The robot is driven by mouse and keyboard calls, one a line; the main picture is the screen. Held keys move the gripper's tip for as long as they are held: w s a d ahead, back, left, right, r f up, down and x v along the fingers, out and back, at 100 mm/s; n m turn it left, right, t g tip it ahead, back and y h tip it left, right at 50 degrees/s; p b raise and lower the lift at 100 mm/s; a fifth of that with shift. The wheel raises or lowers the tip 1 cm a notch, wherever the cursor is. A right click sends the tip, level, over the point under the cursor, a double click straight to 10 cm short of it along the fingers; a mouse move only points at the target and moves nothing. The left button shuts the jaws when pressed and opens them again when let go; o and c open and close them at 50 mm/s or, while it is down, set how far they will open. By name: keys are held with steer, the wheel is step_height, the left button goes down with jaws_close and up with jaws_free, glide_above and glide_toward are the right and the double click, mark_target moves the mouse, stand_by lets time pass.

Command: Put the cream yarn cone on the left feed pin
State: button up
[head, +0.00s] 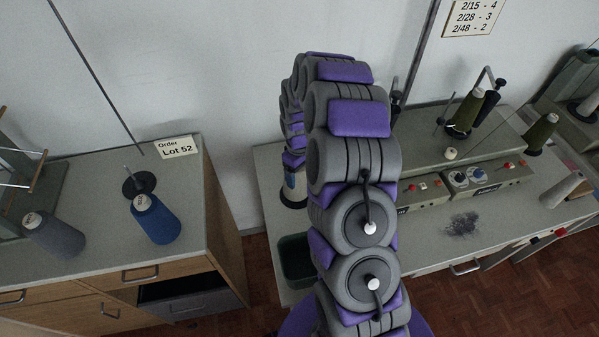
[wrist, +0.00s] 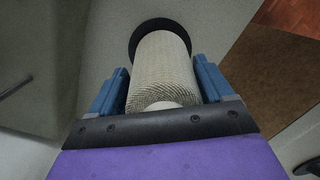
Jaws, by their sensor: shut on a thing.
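The cream yarn cone (wrist: 160,70) is between the blue fingers of my gripper (wrist: 163,85) in the wrist view, and they are shut on its sides. A black round disc (wrist: 150,24) shows around the cone's far end; whether the cone rests on it or is just above it is not clear. Any pin is hidden by the cone. In the head view my gripper (head: 292,180) is low over the left end of the machine table, partly behind my arm, with a dark disc edge (head: 293,203) below it.
The machine table (head: 440,250) carries green cones (head: 465,112), a pale cone (head: 562,190) and control boxes (head: 485,178). A dark green bin (head: 296,262) is at its front left. The left cabinet holds a blue cone (head: 156,222), a grey cone (head: 54,237) and an empty pin disc (head: 139,186).

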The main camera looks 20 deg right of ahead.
steer(key=shift+f, duration=0.4)
steer(key=o, duration=1.5)
steer(key=shift+c, duration=0.2)
step_height(320, 180, up, 17)
steer(key=w+p, duration=0.1)
steer(key=p, duration=0.1)
steer(key=shift+w+d+p, duration=0.15)
steer(key=shift+w+p, duration=0.25)
steer(key=shift+r, duration=0.1)
